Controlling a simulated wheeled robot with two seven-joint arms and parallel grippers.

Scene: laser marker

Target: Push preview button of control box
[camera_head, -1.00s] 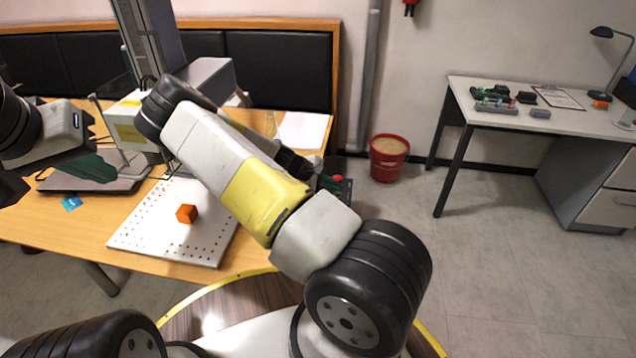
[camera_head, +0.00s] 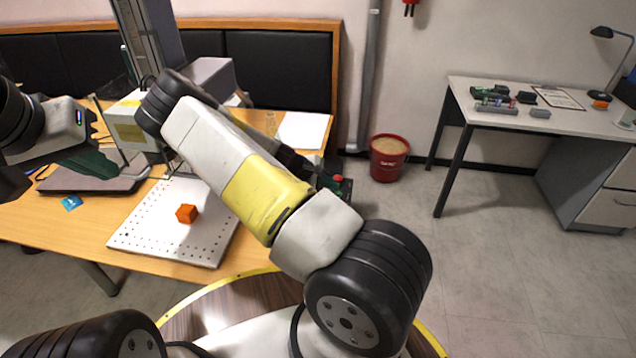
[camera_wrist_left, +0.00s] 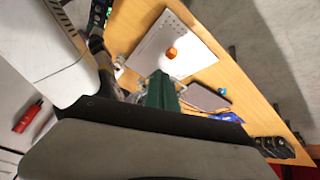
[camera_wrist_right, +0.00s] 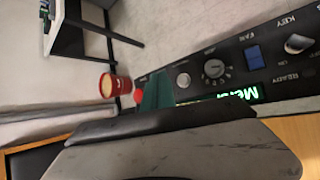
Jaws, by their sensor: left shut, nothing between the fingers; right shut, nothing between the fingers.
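The black control box (camera_wrist_right: 225,85) fills the upper right of the right wrist view. Its panel carries a blue switch (camera_wrist_right: 253,57), a black dial (camera_wrist_right: 214,70), a key switch (camera_wrist_right: 297,44), a lit green display (camera_wrist_right: 235,95), a round silver button (camera_wrist_right: 183,80) and a red knob (camera_wrist_right: 138,97). My right gripper (camera_wrist_right: 157,92) is shut and empty, its green fingers in front of the panel between silver button and red knob; contact cannot be told. In the head view my right forearm hides most of the box (camera_head: 345,187). My left gripper (camera_head: 105,165) is shut and empty, above the table's left side.
A perforated white plate (camera_head: 150,240) with an orange cube (camera_head: 186,213) lies on the wooden table (camera_head: 50,222). A dark closed laptop (camera_head: 85,184) lies left of it. A red bin (camera_head: 388,160) stands on the floor right of the table.

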